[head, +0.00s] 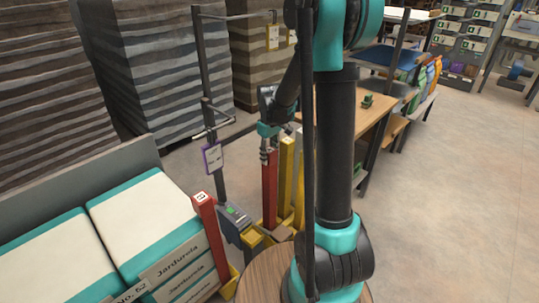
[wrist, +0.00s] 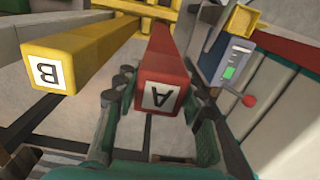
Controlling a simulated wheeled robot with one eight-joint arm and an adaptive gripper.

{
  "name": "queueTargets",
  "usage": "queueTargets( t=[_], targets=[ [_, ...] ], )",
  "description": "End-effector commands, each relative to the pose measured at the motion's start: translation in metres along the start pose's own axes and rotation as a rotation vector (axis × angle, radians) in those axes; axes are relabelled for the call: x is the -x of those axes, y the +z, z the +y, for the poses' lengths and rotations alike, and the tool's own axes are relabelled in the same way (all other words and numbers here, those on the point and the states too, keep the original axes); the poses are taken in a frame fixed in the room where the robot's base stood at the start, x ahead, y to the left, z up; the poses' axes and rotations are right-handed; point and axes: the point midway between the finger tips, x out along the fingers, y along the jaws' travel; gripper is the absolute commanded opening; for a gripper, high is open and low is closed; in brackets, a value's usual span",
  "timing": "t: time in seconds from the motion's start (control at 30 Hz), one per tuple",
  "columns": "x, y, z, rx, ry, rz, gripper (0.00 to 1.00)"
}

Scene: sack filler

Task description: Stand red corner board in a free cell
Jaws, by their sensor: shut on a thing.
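My gripper (head: 268,153) is shut on a red corner board (head: 270,192), gripping it near its top. The board is upright, and its lower end is at the yellow rack (head: 253,238); I cannot tell whether it is inside a cell. In the wrist view, the red board (wrist: 167,72) with a white label "A" lies between the fingers of my gripper (wrist: 160,125). A yellow corner board (wrist: 75,52) labelled "B" stands to its left. In the head view, yellow boards (head: 286,178) stand just right of the red one. The rack's cells are mostly hidden.
Another red corner board (head: 211,238) stands leaning beside the stacked white and teal sacks (head: 145,218) at left. A grey box with a green display (head: 235,217) and a post with a purple-framed sign (head: 212,158) stand near the rack. A wooden table (head: 372,118) is behind. Floor at right is clear.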

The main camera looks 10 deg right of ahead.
Motion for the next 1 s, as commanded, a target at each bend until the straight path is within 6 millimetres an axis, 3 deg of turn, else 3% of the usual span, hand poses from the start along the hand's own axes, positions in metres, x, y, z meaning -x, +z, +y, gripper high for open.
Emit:
queueTargets(
  t=[0.03,0.2,0.57,0.77,1.0],
  targets=[
    [0.0,0.0,0.0,0.0,0.0,0.0,0.42],
    [0.0,0.0,0.0,0.0,0.0,0.0,0.63],
    [0.003,0.0,0.0,0.0,0.0,0.0,0.64],
    [0.028,0.0,0.0,0.0,0.0,0.0,0.64],
    [0.076,0.0,0.0,0.0,0.0,0.0,0.64]
  ],
)
